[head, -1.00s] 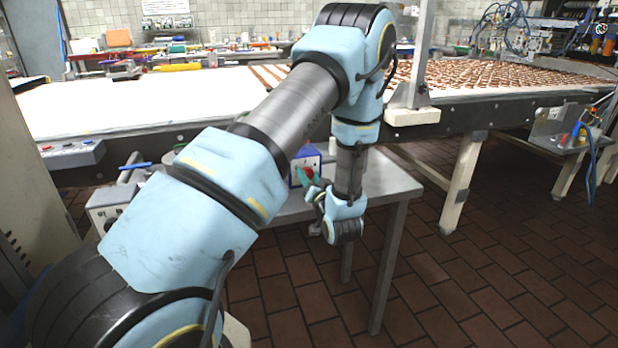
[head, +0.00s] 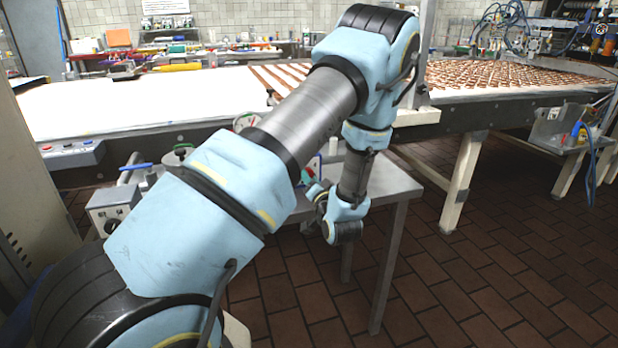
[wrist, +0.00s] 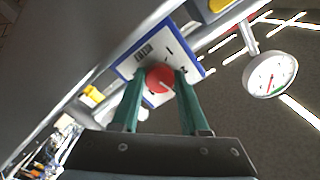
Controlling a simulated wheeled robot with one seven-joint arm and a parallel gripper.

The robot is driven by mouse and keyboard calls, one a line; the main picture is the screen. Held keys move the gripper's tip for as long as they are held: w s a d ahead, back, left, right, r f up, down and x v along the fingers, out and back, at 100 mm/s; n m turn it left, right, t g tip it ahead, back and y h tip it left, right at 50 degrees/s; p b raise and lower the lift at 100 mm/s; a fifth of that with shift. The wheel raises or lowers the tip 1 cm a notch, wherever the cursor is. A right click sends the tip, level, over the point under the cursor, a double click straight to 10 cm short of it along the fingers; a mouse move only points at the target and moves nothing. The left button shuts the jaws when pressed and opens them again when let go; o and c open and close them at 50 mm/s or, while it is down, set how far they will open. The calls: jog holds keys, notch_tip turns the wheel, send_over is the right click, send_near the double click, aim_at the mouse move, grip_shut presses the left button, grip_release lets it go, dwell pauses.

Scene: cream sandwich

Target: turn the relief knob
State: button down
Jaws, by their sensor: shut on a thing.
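The relief knob (wrist: 159,79) is a round red knob with a small pale mark. It sits on a white panel (wrist: 178,50) with a blue border and dark markings, which looks tilted in the wrist view. My gripper (wrist: 158,74) has two green fingers, one on each side of the knob, and is shut on it. The fingers hide parts of the knob's sides. In the head view my arm hides the knob and most of the panel's box.
A round white gauge (wrist: 269,74) with a red needle stands beside the panel. In the head view a grey metal table (head: 385,186) stands below the conveyor (head: 140,98). A valve with a blue handle (head: 135,166) is at the left. Tiled floor is clear at the right.

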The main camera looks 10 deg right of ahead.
jog(key=shift+m, duration=1.2)
jog(key=shift+c, duration=2.1)
grip_release()
jog(key=shift+s, duration=0.1)
jog(key=s+d+b, duration=0.1)
jog(key=s+b, duration=0.1)
jog(key=s, duration=0.8)
jog(key=shift+s+d, duration=0.2)
jog(key=shift+s, duration=0.1)
